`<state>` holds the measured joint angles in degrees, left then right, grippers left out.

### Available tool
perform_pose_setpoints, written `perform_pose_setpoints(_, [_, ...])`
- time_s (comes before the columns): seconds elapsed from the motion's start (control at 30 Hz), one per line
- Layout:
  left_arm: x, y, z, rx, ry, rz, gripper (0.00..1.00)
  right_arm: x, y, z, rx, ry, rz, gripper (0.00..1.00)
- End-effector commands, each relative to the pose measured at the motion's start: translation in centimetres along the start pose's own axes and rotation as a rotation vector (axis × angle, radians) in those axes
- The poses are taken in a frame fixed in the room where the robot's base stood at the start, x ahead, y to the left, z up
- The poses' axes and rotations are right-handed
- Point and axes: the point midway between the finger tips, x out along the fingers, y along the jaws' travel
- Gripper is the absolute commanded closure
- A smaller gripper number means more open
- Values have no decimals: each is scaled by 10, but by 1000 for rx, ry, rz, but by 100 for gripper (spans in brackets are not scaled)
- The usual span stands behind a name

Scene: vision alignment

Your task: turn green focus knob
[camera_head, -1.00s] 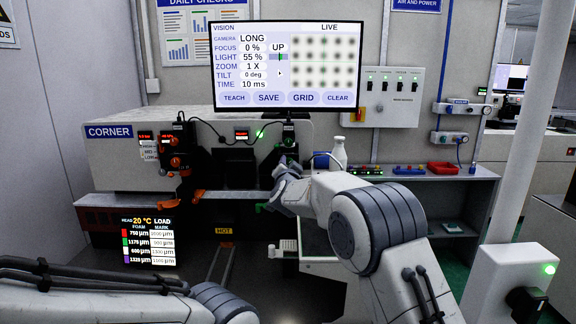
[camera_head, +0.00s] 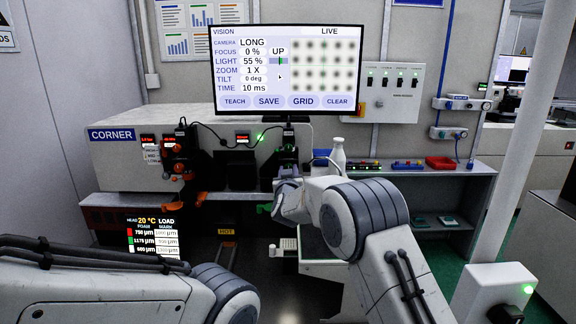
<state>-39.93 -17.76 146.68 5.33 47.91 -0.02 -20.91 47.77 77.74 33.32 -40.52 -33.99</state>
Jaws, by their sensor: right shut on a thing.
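My right gripper (camera_head: 284,190) reaches in from the right to the dark camera unit (camera_head: 288,158) below the monitor. It is shut, and my wrist hides most of its jaws.
A second camera unit with orange knobs (camera_head: 178,155) stands at the left by the CORNER housing (camera_head: 118,160). A white bottle (camera_head: 338,153) and a red tray (camera_head: 441,162) stand on the shelf at the right. A white post (camera_head: 515,150) rises further right.

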Motion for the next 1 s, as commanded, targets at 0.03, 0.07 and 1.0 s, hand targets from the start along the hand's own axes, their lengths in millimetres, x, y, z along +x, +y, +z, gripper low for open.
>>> perform_pose_setpoints(0.03, [-7,0,0,0,0,0,50,0,0,-2,-46,-4,-1,100])
perform_pose_setpoints(0.07, [-9,1,0,0,0,0,50,0,0,-2,-75,-4,-1,100])
perform_pose_setpoints(1.0, [-52,4,-3,-1,0,0,50,0,0,0,-874,-3,-2,100])
